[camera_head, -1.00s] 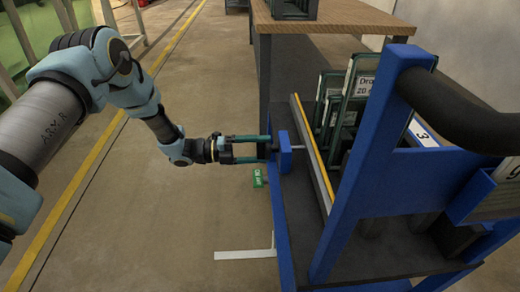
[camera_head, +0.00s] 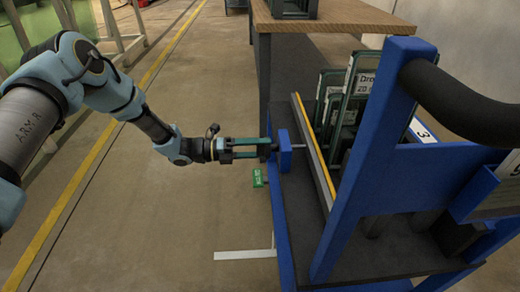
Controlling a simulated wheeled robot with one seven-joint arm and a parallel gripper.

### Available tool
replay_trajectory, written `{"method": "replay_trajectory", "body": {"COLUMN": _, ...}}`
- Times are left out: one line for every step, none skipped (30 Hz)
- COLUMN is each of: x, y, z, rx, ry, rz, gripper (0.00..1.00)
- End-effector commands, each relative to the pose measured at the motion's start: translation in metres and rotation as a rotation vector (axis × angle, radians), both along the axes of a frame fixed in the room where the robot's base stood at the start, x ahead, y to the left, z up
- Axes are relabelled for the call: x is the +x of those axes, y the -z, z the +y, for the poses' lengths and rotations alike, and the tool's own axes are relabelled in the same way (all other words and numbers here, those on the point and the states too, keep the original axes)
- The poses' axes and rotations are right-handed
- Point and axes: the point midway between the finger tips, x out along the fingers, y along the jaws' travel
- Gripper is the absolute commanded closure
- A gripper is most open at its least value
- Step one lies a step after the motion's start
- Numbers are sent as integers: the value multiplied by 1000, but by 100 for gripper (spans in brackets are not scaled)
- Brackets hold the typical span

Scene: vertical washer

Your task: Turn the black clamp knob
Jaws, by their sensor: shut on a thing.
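The black clamp knob (camera_head: 274,147) is a small dark piece at the left end of a thin rod. The rod passes through a blue block (camera_head: 285,150) on the edge of the blue cart. My gripper (camera_head: 266,148) reaches in from the left, its dark green fingers pointing right. The fingertips are closed around the knob and hide most of it. The knob's exact angle is too small to tell.
The blue cart frame (camera_head: 365,160) with a thick black handle (camera_head: 450,95) stands at the right. A yellow-edged rail (camera_head: 313,150) and framed panels (camera_head: 360,95) are right of the block. Floor at left is clear.

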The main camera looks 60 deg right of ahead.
Motion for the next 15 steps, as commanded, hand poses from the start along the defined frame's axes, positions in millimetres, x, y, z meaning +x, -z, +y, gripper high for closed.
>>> {"method": "replay_trajectory", "body": {"x": 2, "y": 1, "z": 0, "rx": -34, "ry": -5, "rz": -24, "gripper": 71}}
{"method": "replay_trajectory", "body": {"x": 2, "y": 1, "z": 1, "rx": -58, "ry": -4, "rz": -41, "gripper": 71}}
{"method": "replay_trajectory", "body": {"x": 2, "y": 1, "z": 1, "rx": -88, "ry": -5, "rz": -64, "gripper": 71}}
{"method": "replay_trajectory", "body": {"x": 2, "y": 1, "z": 0, "rx": -111, "ry": -4, "rz": -81, "gripper": 71}}
{"method": "replay_trajectory", "body": {"x": 2, "y": 1, "z": 1, "rx": -134, "ry": -3, "rz": -98, "gripper": 71}}
{"method": "replay_trajectory", "body": {"x": 2, "y": 1, "z": 1, "rx": -165, "ry": -4, "rz": -121, "gripper": 71}}
{"method": "replay_trajectory", "body": {"x": 2, "y": 1, "z": 1, "rx": -188, "ry": -4, "rz": -138, "gripper": 71}}
{"method": "replay_trajectory", "body": {"x": 2, "y": 1, "z": 1, "rx": -212, "ry": -3, "rz": -155, "gripper": 71}}
{"method": "replay_trajectory", "body": {"x": 2, "y": 1, "z": 1, "rx": -241, "ry": -4, "rz": -177, "gripper": 71}}
{"method": "replay_trajectory", "body": {"x": 2, "y": 1, "z": 1, "rx": -264, "ry": -5, "rz": -195, "gripper": 71}}
{"method": "replay_trajectory", "body": {"x": 2, "y": 1, "z": 1, "rx": -288, "ry": -3, "rz": -211, "gripper": 71}}
{"method": "replay_trajectory", "body": {"x": 2, "y": 1, "z": 0, "rx": -318, "ry": -3, "rz": -234, "gripper": 71}}
{"method": "replay_trajectory", "body": {"x": 2, "y": 1, "z": 0, "rx": -340, "ry": -4, "rz": -252, "gripper": 71}}
{"method": "replay_trajectory", "body": {"x": 2, "y": 1, "z": 1, "rx": -364, "ry": -3, "rz": -268, "gripper": 71}}
{"method": "replay_trajectory", "body": {"x": 2, "y": 1, "z": 1, "rx": -393, "ry": -4, "rz": -291, "gripper": 71}}
